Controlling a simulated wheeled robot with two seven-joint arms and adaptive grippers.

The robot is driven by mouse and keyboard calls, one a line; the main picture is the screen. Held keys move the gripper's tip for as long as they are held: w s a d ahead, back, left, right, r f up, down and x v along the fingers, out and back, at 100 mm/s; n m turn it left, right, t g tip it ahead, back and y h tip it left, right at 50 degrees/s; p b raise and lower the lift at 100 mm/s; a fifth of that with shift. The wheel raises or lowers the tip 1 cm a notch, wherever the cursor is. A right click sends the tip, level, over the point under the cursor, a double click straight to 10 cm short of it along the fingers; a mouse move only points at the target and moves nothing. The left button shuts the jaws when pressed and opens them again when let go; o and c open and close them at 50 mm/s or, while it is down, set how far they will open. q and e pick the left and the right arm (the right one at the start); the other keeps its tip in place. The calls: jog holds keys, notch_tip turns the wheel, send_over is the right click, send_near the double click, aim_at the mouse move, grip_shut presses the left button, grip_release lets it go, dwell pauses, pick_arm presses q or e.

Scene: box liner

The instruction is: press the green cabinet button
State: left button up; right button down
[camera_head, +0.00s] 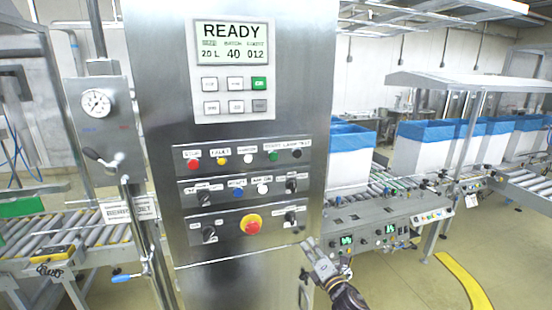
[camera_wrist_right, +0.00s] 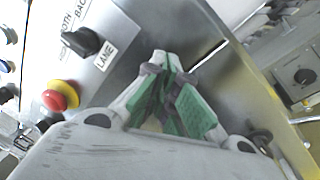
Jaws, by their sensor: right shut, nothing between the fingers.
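The steel cabinet (camera_head: 235,115) stands upright in the middle of the head view. Its green button (camera_head: 272,156) is on the top row of controls, between a white button (camera_head: 248,157) and a black one (camera_head: 297,153). My right gripper (camera_head: 308,246) is shut and empty at the cabinet's lower right edge, below and right of the green button. In the right wrist view my right gripper (camera_wrist_right: 165,62) shows its green-padded fingers closed together. The green button cannot be made out there. My left gripper is not in view.
A red emergency stop (camera_head: 250,224) on a yellow base sits below the green button; it also shows in the wrist view (camera_wrist_right: 62,95). A black selector knob (camera_wrist_right: 80,42) is left of my fingers there. A roller conveyor (camera_head: 375,200) with blue-lined white boxes stands right.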

jog(key=s+a+r+n+y, duration=0.1)
jog(key=r+n+y, duration=0.15)
jog(key=r, duration=0.45)
jog(key=s+a+r+n+t+y, duration=0.1)
jog(key=s+a+r+n, duration=0.15)
jog(key=r, duration=0.35)
jog(key=a+r+n+y, duration=0.1)
jog(key=r+n+y, duration=0.1)
jog(key=r+n, duration=0.35)
jog(key=n+g+y, duration=0.2)
jog(key=n+y, duration=0.4)
jog(key=n, duration=0.2)
send_near(273, 157)
jog(key=s+r, duration=0.7)
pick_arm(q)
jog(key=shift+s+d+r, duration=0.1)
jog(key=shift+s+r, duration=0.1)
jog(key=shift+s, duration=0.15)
pick_arm(e)
jog(key=shift+s+a+f, duration=0.2)
jog(key=shift+a, duration=0.25)
jog(key=shift+w, duration=0.1)
